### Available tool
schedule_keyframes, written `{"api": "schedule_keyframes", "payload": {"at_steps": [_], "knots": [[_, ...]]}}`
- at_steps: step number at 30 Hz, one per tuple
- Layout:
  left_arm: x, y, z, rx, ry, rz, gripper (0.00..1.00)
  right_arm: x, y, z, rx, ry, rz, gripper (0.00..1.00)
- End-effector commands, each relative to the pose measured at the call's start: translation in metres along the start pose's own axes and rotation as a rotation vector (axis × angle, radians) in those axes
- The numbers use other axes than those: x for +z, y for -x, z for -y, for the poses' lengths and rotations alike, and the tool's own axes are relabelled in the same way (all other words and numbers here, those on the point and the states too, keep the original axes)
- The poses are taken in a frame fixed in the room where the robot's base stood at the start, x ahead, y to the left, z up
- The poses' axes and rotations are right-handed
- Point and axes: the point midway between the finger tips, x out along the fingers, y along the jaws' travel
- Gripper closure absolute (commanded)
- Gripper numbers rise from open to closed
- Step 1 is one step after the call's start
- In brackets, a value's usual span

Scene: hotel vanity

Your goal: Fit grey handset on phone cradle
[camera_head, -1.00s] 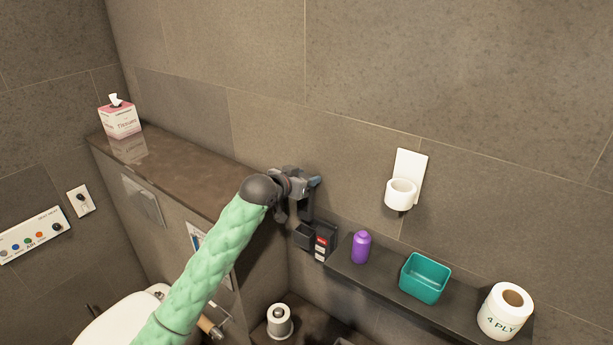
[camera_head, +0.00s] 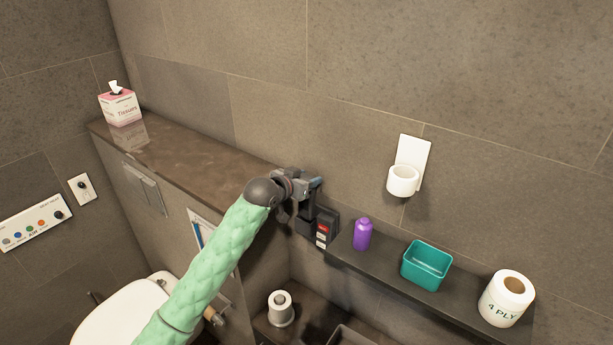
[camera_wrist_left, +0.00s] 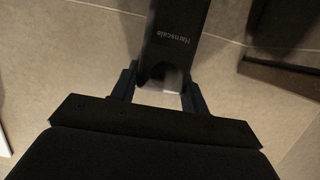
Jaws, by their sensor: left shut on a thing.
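The dark grey handset (camera_wrist_left: 180,35) is in my left gripper (camera_wrist_left: 160,85), which is shut on its end. In the left wrist view its body runs away toward the top, with small lettering on its face. In the head view my left gripper (camera_head: 308,184) is just above the phone cradle (camera_head: 326,229), a dark wall unit with red and white labels and a dark holder at its left. The handset hangs down from the gripper to the holder. Gripper and dark colours hide whether its lower end is inside. My right gripper is not in view.
A dark shelf (camera_head: 390,277) right of the cradle bears a purple bottle (camera_head: 363,234), a teal bin (camera_head: 427,267) and a paper roll (camera_head: 506,299). A white wall holder (camera_head: 404,180) is above. A brown ledge (camera_head: 185,162) with a tissue box (camera_head: 121,107) lies left.

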Motion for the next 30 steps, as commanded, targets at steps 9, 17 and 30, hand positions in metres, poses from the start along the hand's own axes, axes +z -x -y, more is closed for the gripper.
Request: {"api": "schedule_keyframes", "payload": {"at_steps": [9,17,30], "knots": [[0.016,-0.005,0.000,0.000,0.000,0.000,0.98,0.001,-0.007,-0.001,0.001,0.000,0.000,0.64],[0.028,-0.008,0.000,0.000,0.000,0.000,0.98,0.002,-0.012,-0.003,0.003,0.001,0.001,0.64],[0.047,-0.014,0.001,0.000,0.000,0.000,0.98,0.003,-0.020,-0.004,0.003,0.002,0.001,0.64]]}}
